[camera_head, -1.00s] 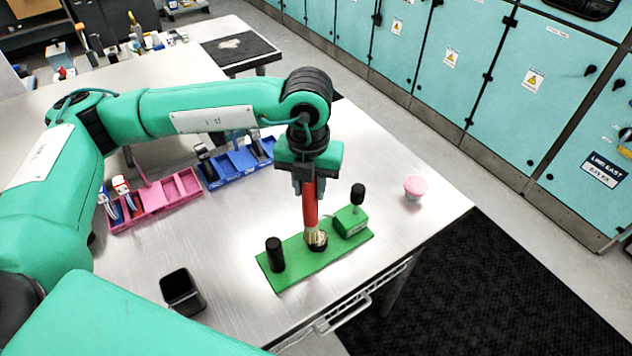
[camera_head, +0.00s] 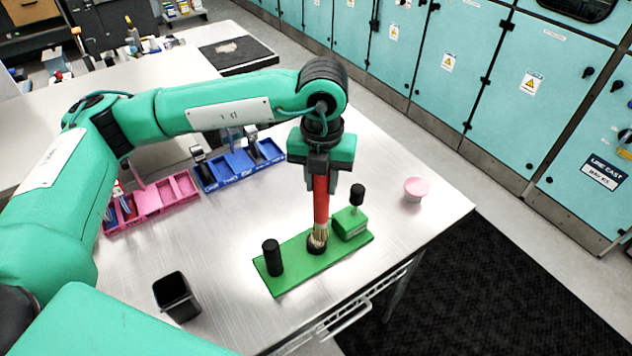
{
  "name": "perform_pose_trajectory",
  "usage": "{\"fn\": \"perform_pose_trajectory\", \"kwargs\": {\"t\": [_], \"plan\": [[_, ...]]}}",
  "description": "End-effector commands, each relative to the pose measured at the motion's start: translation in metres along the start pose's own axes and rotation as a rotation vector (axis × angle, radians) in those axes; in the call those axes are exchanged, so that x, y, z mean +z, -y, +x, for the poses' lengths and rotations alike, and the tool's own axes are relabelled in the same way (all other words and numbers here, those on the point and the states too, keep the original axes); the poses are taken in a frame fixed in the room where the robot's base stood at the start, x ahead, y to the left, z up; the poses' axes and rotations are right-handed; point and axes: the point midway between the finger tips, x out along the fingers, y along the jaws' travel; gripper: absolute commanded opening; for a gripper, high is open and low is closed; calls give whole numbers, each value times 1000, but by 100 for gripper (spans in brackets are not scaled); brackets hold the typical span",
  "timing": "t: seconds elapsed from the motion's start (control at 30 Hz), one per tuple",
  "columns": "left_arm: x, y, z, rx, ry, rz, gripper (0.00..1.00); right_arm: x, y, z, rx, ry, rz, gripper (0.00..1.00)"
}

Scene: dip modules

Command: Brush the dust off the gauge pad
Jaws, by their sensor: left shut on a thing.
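My left gripper (camera_head: 321,183) is shut on the red handle of a brush (camera_head: 321,208). The brush points down, and its pale bristles meet or nearly meet a small dark round pad (camera_head: 317,248) on the green board (camera_head: 296,282). I take this pad to be the gauge pad; it is mostly hidden under the bristles, and I cannot see any dust on it. A black post (camera_head: 272,257) stands at the board's left end. A green block (camera_head: 350,223) with a black knob (camera_head: 357,194) sits at its right end. My right gripper is not in view.
A black open box (camera_head: 176,296) stands left of the board. A pink-lidded cup (camera_head: 416,188) stands to the right. Pink bins (camera_head: 152,202) and blue bins (camera_head: 238,167) lie behind, under my left arm. The metal table (camera_head: 220,250) is clear between them.

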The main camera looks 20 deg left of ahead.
Motion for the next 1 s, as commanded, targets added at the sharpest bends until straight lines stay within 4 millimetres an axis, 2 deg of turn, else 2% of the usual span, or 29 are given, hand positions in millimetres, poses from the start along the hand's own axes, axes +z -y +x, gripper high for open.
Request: {"fn": "perform_pose_trajectory", "kwargs": {"t": [0.17,0.6,1.0], "plan": [[-3,2,0,1,-2,2,0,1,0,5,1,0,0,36],[-23,-14,-2,0,-1,1,0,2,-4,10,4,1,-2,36],[-24,-18,0,1,0,1,0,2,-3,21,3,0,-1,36]]}}
